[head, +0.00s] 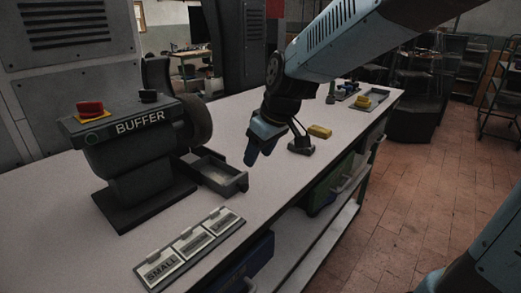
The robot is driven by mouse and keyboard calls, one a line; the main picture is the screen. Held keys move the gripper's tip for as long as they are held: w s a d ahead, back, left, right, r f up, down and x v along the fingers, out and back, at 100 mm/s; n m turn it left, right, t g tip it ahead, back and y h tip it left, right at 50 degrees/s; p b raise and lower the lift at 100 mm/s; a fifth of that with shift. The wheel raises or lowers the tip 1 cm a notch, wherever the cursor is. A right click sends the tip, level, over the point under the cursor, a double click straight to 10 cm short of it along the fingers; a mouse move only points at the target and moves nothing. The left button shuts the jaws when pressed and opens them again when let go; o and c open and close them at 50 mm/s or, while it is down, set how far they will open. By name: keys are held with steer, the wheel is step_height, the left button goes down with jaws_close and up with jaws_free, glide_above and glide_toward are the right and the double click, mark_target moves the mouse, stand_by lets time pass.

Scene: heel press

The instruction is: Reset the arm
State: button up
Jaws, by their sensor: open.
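My gripper (258,143) hangs from my blue-grey arm, which comes in from the upper right. It points down over the workbench (75,255), to the right of the buffer machine and above the bench's front part. The jaws are open, and I see nothing held between them.
The buffer (135,150) with a red button (90,108) stands at left, an open tray (215,172) beside it. A labelled plate (190,250) lies in front. A yellow block (320,131) sits farther right. Brick floor (420,210) is clear at right.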

steer(key=shift+s+r, duration=0.1)
steer(key=shift+r, duration=0.15)
steer(key=s+d+r+m+t+h, duration=0.1)
steer(key=s+d+r+m, duration=0.1)
steer(key=d, duration=0.5)
steer(key=s+d+r+m+h, duration=0.1)
steer(key=s+d+r+m, duration=0.1)
steer(key=s+d+m, duration=0.2)
steer(key=s+d+r+m+t+h, duration=0.1)
steer(key=s+d+r+m, duration=0.1)
steer(key=s+d, duration=0.5)
steer(key=d+m, duration=0.1)
steer(key=d, duration=0.4)
steer(key=shift+s+m+t, duration=0.15)
steer(key=shift+m+t, duration=0.15)
steer(key=shift+m, duration=0.1)
